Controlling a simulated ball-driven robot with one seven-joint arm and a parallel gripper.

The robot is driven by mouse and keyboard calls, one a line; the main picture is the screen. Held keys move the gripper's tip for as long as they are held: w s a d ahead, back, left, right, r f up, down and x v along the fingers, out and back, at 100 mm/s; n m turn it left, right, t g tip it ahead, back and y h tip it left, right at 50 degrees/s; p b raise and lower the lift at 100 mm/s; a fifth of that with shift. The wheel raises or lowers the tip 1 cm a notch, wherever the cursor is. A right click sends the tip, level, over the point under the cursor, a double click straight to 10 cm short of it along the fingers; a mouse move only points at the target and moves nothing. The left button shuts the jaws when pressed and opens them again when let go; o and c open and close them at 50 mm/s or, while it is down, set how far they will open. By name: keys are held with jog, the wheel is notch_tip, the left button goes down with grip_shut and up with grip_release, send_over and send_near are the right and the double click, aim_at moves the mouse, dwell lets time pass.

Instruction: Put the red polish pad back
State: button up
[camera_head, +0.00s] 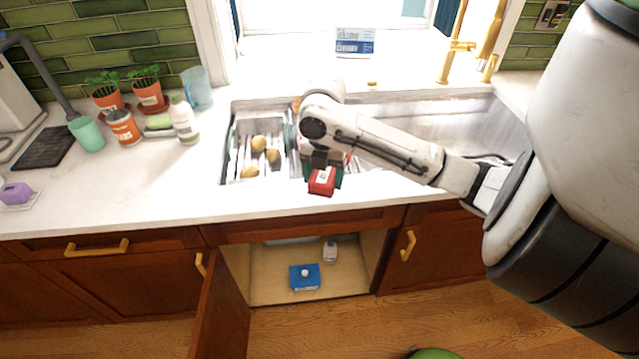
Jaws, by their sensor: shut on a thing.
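The red polish pad (322,181) is a small red block with a pale label on its face. My gripper (322,165) points down and is shut on it, above the front edge of the sink. The fingertips are partly hidden by the pad and the wrist. Below the counter, the sink cabinet (268,258) stands open. Inside it are a blue box (304,277) with a white round thing on top, and a small white bottle (330,250).
The cabinet door (222,305) swings out toward me at left. The sink (430,120) holds a rack with several potatoes (258,143). Plant pots (150,93), a white bottle (184,118) and cups stand on the left counter. The front counter strip is clear.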

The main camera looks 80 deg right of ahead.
jog(key=shift+w+d+f, duration=0.25)
jog(key=shift+w+f, duration=0.05)
jog(key=shift+f, duration=0.15)
jog(key=shift+w+d+f, duration=0.2)
jog(key=shift+w+f, duration=0.1)
jog(key=shift+f, duration=0.15)
jog(key=shift+f+p, duration=0.65)
jog(key=shift+f, duration=0.95)
jog(key=shift+f, duration=0.2)
jog(key=o, duration=1.1)
jog(key=shift+r, duration=0.1)
